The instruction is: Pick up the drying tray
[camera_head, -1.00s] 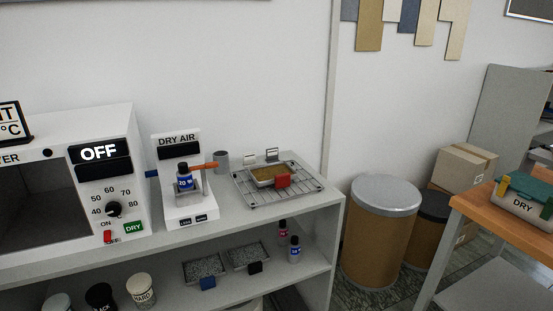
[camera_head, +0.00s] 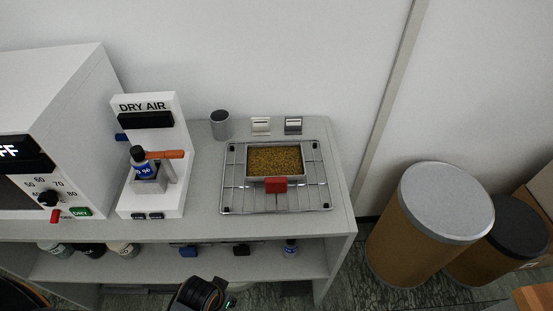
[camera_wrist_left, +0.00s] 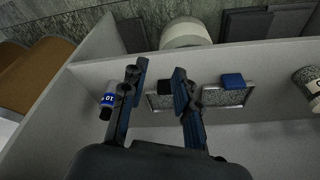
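The drying tray (camera_head: 274,161) is a small metal tray of golden-brown pellets with a red handle (camera_head: 276,185) at its front. It rests on a wire rack (camera_head: 232,190) on top of the grey bench. My left gripper (camera_wrist_left: 156,78) is open and empty in the left wrist view, with its two dark fingers apart in front of the lower shelf. A dark arm part of mine (camera_head: 201,293) shows at the bottom of the head view, below and apart from the tray. My right gripper is not in view.
A DRY AIR unit (camera_head: 156,116) with a blue bottle stands left of the rack, beside a white dryer (camera_head: 60,95). A grey cup (camera_head: 220,125) and two small label holders stand behind. Drums (camera_head: 425,220) stand on the right. The lower shelf holds handled trays (camera_wrist_left: 232,97) and bottles.

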